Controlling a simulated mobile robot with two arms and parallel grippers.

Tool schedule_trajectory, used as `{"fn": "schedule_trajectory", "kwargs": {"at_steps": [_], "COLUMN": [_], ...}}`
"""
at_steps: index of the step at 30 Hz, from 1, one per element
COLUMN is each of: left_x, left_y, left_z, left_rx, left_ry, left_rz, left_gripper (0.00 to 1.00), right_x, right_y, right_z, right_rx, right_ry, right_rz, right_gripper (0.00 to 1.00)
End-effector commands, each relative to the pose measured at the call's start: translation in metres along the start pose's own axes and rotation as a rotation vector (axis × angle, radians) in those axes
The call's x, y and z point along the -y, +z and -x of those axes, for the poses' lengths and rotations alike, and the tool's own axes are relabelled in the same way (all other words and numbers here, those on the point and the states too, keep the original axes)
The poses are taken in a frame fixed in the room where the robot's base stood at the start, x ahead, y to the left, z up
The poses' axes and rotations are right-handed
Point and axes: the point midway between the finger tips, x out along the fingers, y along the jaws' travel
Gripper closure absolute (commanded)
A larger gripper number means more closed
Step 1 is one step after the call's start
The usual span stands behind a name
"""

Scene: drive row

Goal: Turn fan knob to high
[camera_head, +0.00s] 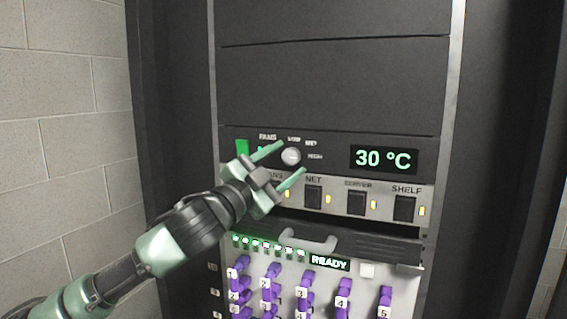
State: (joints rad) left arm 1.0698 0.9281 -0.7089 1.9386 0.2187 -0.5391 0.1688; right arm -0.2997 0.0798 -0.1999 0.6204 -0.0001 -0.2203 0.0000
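The fan knob (291,156) is a small round light-grey dial on the dark upper panel of the rack. Labels reading LOW, MED and HIGH sit around it, with FANS to its upper left. My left gripper (285,163) comes in from the lower left, its two green fingers spread apart. The fingertips lie above-left and below the knob in the picture, with the knob showing between them. I cannot tell whether either finger touches it. The knob's pointer is too small to read. My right gripper is not in view.
A display (384,159) right of the knob reads 30 °C. Below is a grey strip with dark switches, including one labelled NET (313,197), and small yellow lights. Lower down is a drawer unit with a handle, a READY display (330,262) and several purple tabs. A block wall (65,130) stands left.

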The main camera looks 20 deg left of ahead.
Motion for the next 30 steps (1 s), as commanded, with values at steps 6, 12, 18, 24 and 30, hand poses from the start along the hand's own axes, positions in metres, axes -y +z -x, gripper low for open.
{"fn": "schedule_trajectory", "kwargs": {"at_steps": [6,12,18,24,30], "left_x": [0.000,-0.003,-0.003,-0.001,0.000], "left_y": [0.000,0.004,0.004,0.002,0.000], "left_z": [0.001,0.027,0.061,0.077,0.078], "left_rx": [0.000,0.000,0.001,0.001,0.000], "left_ry": [-0.001,-0.001,0.000,0.000,0.000], "left_rz": [0.001,-0.003,-0.002,0.000,0.001], "left_gripper": [0.44,0.44,0.44,0.44,0.44], "right_x": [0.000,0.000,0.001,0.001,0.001], "right_y": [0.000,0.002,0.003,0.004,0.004], "right_z": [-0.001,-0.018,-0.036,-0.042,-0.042], "right_rx": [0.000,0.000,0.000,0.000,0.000], "right_ry": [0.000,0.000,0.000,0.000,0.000], "right_rz": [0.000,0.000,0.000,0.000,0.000], "right_gripper": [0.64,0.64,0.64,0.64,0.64]}}
